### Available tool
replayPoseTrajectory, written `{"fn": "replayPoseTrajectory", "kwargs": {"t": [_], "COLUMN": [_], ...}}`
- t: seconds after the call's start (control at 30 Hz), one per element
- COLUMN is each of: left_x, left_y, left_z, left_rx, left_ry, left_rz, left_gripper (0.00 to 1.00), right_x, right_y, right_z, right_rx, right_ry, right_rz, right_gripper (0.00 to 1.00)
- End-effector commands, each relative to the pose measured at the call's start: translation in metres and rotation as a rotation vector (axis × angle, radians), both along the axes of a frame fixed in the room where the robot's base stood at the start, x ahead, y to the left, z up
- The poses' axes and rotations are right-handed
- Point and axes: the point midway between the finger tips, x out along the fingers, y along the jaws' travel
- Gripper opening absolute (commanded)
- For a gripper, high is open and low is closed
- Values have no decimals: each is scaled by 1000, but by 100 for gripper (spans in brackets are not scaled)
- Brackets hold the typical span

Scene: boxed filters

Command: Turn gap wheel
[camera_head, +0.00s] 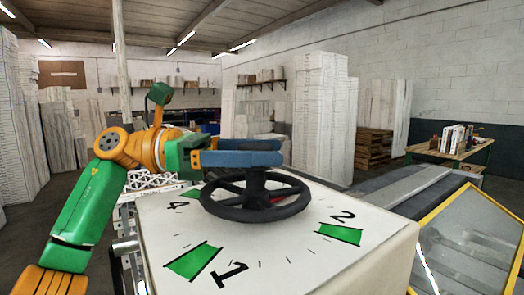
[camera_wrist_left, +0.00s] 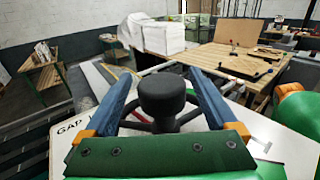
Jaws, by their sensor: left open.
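The black gap wheel (camera_head: 255,214) lies flat on top of a white box with a dial face (camera_head: 200,235) marked 1, 2 and 4 and green wedges. A dark hub stands up from the wheel's middle; in the left wrist view its round knob (camera_wrist_left: 162,92) shows between my fingers. My left gripper (camera_head: 279,153) is just above the wheel, its blue fingers on either side of the hub. It is open, with a gap between each finger and the knob in the left wrist view (camera_wrist_left: 163,73). A bit of red shows under the wheel. My right gripper is out of view.
A yellow-framed panel (camera_head: 468,240) stands at the right of the dial box. A grey conveyor-like surface (camera_head: 400,190) runs behind it. Tall white stacks (camera_head: 320,115) and a table with boxes (camera_head: 450,152) stand farther back.

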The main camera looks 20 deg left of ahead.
Motion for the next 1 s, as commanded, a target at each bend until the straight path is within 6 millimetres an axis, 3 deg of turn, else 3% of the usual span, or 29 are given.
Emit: {"fn": "replayPoseTrajectory", "kwargs": {"t": [0.23, 0.57, 1.0], "left_x": [1, 1, 3], "left_y": [-2, -2, -12], "left_z": [0, 0, -2], "left_rx": [-1, 0, 3], "left_ry": [0, -1, -2], "left_rz": [1, 1, 19], "left_gripper": [89, 0, 0], "right_x": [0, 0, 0], "right_y": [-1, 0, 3], "right_z": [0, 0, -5], "right_rx": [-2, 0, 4], "right_ry": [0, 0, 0], "right_rz": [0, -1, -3], "right_gripper": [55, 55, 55]}}
